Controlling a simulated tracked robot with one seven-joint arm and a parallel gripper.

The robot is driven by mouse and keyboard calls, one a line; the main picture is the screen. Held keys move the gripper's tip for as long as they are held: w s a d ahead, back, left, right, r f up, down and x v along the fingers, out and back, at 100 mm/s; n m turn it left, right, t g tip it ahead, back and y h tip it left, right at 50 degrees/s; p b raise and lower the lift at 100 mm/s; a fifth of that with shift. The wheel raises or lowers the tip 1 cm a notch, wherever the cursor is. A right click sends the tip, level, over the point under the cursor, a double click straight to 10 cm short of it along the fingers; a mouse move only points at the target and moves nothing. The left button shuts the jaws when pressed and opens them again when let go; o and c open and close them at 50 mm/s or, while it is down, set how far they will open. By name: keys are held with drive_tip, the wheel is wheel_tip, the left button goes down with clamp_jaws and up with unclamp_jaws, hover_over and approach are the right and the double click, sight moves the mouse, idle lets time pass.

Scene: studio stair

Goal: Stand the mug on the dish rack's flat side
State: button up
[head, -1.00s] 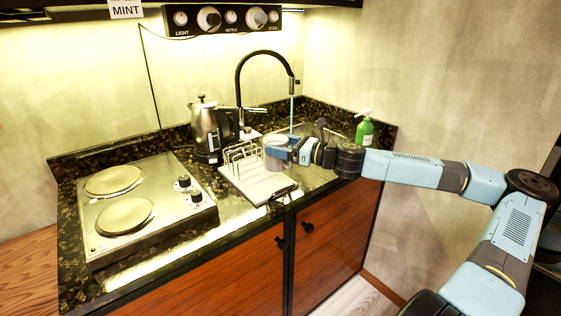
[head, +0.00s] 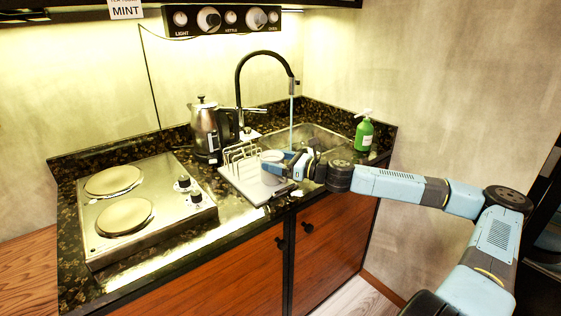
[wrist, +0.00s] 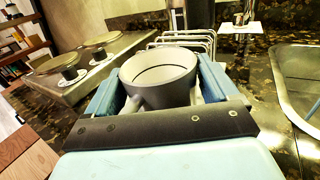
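The grey-white mug (head: 271,164) is upright over the flat side (head: 259,188) of the dish rack (head: 240,160). My gripper (head: 287,161) reaches it from the right. In the wrist view the mug (wrist: 160,78) sits between the two blue fingers of my gripper (wrist: 158,88), which is shut on it. The mug's opening faces up and looks empty. Whether its base touches the flat side or hangs just above is hidden.
The rack's wire slots (wrist: 187,40) stand just beyond the mug. A kettle (head: 205,130) is behind the rack, and a two-plate hob (head: 145,205) is to the left. The sink (head: 318,140) with running tap and a green soap bottle (head: 364,134) are to the right.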

drive_tip(key=shift+o, duration=1)
drive_tip(key=shift+d, duration=0.1)
drive_tip(key=v, duration=1.1)
drive_tip(key=shift+s+d, duration=0.1)
drive_tip(key=shift+d, duration=0.05)
drive_tip(key=shift+s+d, duration=0.1)
drive_tip(key=shift+d, duration=0.1)
drive_tip(key=shift+s, duration=0.1)
drive_tip(key=shift+c, duration=0.4)
